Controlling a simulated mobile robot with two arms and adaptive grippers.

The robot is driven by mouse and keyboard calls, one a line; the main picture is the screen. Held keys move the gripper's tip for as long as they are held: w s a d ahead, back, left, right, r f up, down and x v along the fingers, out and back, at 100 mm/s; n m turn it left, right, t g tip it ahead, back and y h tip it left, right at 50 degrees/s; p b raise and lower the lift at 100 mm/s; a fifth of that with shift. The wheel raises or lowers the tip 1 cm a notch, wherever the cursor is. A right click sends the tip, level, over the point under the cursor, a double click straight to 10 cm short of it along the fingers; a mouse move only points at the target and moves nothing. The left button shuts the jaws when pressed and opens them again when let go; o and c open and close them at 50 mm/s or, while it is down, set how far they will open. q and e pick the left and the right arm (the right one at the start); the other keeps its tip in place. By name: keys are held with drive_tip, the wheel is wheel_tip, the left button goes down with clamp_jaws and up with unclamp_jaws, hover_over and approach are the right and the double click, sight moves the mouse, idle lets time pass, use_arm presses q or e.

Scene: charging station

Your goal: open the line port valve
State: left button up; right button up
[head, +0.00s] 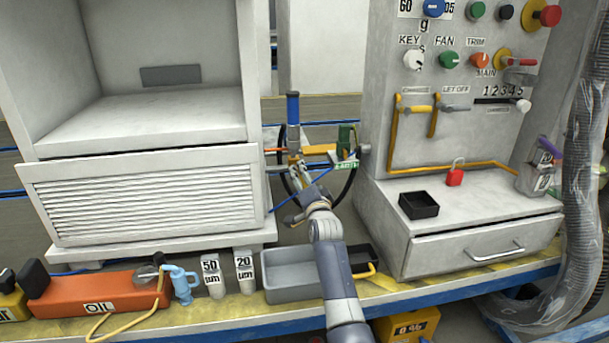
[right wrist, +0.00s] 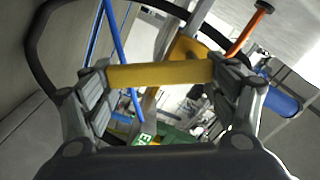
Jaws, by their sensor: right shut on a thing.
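My right gripper (head: 300,188) reaches in from the bottom of the head view, in the gap between the two cabinets. In the right wrist view my right gripper (right wrist: 160,85) is shut on a yellow bar (right wrist: 158,75), which spans between its two finger pads. The bar looks like the valve's handle, but I cannot read a label for it. My left gripper is out of view.
A louvred cabinet (head: 140,195) stands at the left and a control panel cabinet (head: 450,215) at the right. A grey tray (head: 285,270), two white weights and an orange OIL can (head: 95,297) line the front ledge. A black hose loops around the work area.

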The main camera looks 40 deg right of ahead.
drive_tip(key=shift+w+a+f+m+p, duration=0.1)
drive_tip(key=shift+a+m+p, duration=0.15)
drive_tip(key=shift+m+p, duration=0.55)
drive_tip(key=m, duration=0.2)
drive_tip(key=m+p, duration=0.1)
drive_tip(key=shift+w+a+f+m, duration=0.2)
drive_tip(key=shift+a+f+m, duration=0.1)
drive_tip(key=shift+a+f, duration=0.1)
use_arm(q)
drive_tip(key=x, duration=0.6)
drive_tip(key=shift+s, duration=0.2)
use_arm(e)
drive_tip(key=shift+w+a+m, duration=0.1)
drive_tip(key=shift+a+m, duration=0.05)
drive_tip(key=shift+m, duration=0.45)
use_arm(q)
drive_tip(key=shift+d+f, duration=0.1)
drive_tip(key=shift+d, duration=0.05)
use_arm(e)
drive_tip(key=o, duration=1.5)
drive_tip(key=shift+v, duration=3.8)
drive_tip(key=shift+f, duration=0.15)
